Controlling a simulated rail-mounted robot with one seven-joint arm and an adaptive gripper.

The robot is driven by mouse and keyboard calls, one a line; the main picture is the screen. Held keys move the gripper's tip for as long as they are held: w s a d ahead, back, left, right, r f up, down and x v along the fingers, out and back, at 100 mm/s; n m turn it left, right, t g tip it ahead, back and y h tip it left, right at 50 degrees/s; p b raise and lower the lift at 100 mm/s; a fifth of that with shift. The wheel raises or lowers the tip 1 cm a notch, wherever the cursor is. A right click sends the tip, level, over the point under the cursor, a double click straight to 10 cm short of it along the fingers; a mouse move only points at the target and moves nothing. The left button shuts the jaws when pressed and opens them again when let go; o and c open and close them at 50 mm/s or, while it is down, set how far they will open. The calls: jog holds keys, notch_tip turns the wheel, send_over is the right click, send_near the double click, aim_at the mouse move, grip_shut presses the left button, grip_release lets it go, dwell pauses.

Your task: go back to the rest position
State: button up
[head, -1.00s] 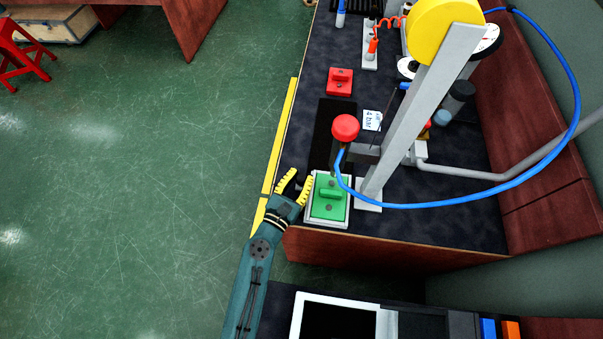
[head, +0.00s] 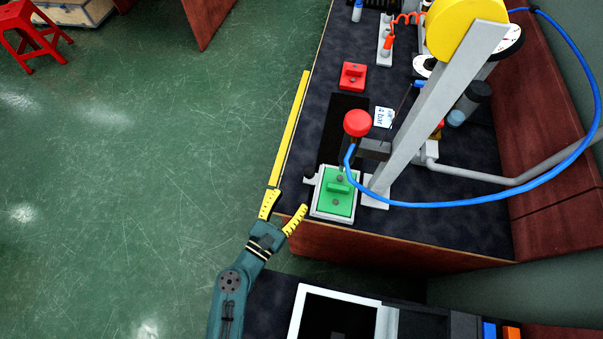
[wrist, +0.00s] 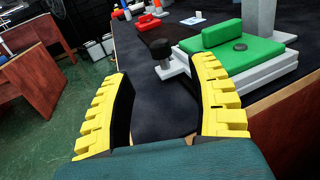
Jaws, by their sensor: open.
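My gripper (head: 283,213) is open and empty, with its yellow toothed fingers spread at the front left corner of the dark bench (head: 420,235). In the wrist view my gripper (wrist: 163,105) shows nothing between its fingers. A green block with a raised bar (head: 335,193) sits on a light grey base just beyond and to the right of the fingers, apart from them in the head view. The green block (wrist: 235,50) also shows in the wrist view, with a black knob (wrist: 160,50) at its left side.
A red-topped knob (head: 357,123), a slanted grey post (head: 440,105) and a blue hose (head: 480,202) rise over the bench. A red block (head: 352,76) lies farther back. A white-framed dark panel (head: 340,312) is near the front. Open green floor (head: 140,180) lies left.

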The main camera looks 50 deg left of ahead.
jog(key=shift+v, duration=0.9)
